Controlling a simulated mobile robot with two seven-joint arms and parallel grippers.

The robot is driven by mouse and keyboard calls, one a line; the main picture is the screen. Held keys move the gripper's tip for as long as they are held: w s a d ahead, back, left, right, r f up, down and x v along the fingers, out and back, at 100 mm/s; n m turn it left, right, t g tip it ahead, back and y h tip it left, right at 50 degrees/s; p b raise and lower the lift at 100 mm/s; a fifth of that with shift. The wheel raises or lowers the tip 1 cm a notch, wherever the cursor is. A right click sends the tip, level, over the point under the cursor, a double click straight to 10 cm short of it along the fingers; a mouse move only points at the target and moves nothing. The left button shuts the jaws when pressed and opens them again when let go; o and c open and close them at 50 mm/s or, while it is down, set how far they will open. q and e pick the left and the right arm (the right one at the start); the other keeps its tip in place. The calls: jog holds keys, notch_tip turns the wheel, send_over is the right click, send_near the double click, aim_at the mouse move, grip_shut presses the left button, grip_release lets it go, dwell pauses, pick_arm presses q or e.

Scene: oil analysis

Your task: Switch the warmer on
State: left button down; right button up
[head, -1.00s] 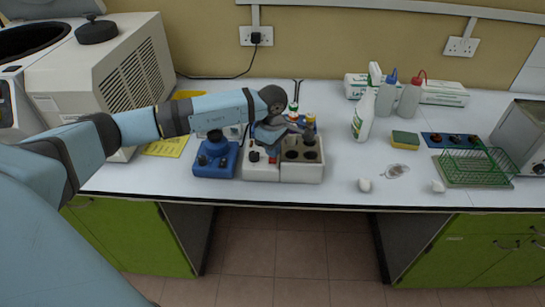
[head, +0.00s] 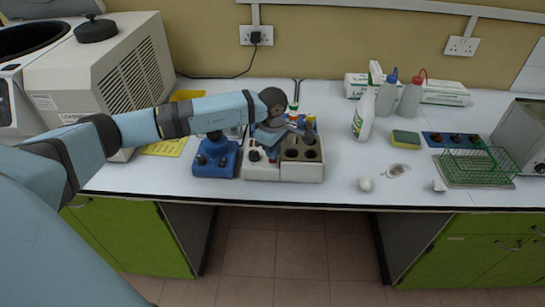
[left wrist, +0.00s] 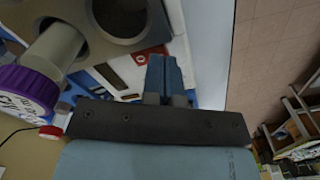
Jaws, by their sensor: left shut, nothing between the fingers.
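The warmer (head: 302,176) is a cream block with dark round wells, standing near the bench's front edge. Its left part carries a control panel, partly hidden by my left gripper (head: 272,155). In the left wrist view the warmer's wells (left wrist: 122,14) show at the top. A red switch (left wrist: 142,58) with a white circle mark lies just left of my left gripper's blue fingertips (left wrist: 166,62). The fingers are shut with nothing between them, close over the panel. I cannot tell whether they touch the switch. My right gripper is out of view.
A blue device (head: 215,158) stands close left of the warmer. Capped tubes stand behind it; a purple cap (left wrist: 25,90) is near in the wrist view. A large white machine (head: 105,75) fills the left back. The bench right of the warmer has free room.

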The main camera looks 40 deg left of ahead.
pick_arm(q)
jog(key=shift+f+b, duration=0.6)
jog(key=shift+f, duration=0.25)
jog(key=shift+s, duration=0.1)
dwell(0.3)
jog(key=shift+r+p, duration=0.45)
jog(key=shift+r, duration=0.35)
jog(key=shift+r+p, duration=1.2)
jog(key=shift+r, duration=1.55)
